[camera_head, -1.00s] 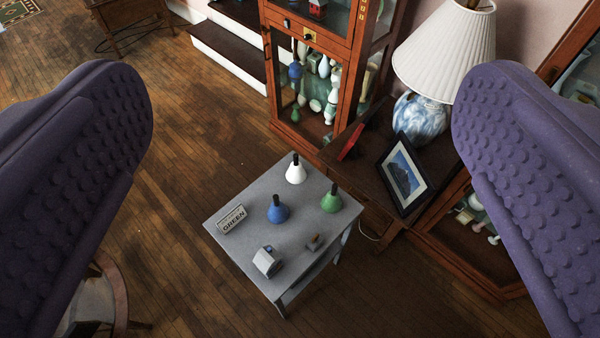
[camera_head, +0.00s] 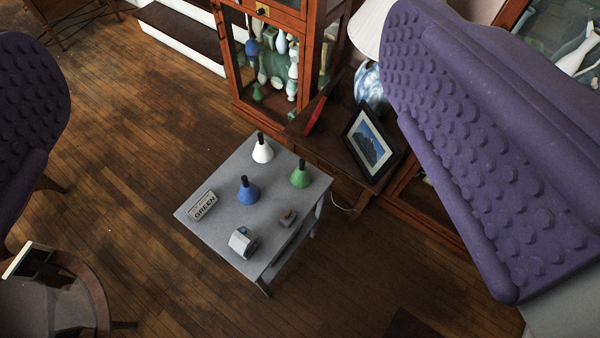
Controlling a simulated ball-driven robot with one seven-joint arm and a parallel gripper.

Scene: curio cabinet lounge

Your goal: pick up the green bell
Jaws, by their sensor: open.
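The green bell (camera_head: 300,177), a cone with a dark upright handle, stands on the small grey table (camera_head: 205,237) near its right edge. A blue bell (camera_head: 247,193) stands to its left and a white bell (camera_head: 262,152) behind and left. A small sign (camera_head: 202,206) reading "GREEN" is at the table's left edge. My gripper (camera_head: 232,190) is open and empty; its two purple studded fingers frame the left and right of the picture. They are apart from the table and bells, and large in view, close to the camera.
A grey box-like object (camera_head: 243,241) and a small grey and brown object (camera_head: 288,217) lie on the table's near part. Behind it stand a glass cabinet (camera_head: 233,98), a picture frame (camera_head: 369,145) and a lamp (camera_head: 370,88). A round-backed chair (camera_head: 95,290) is lower left; wooden floor lies open at left.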

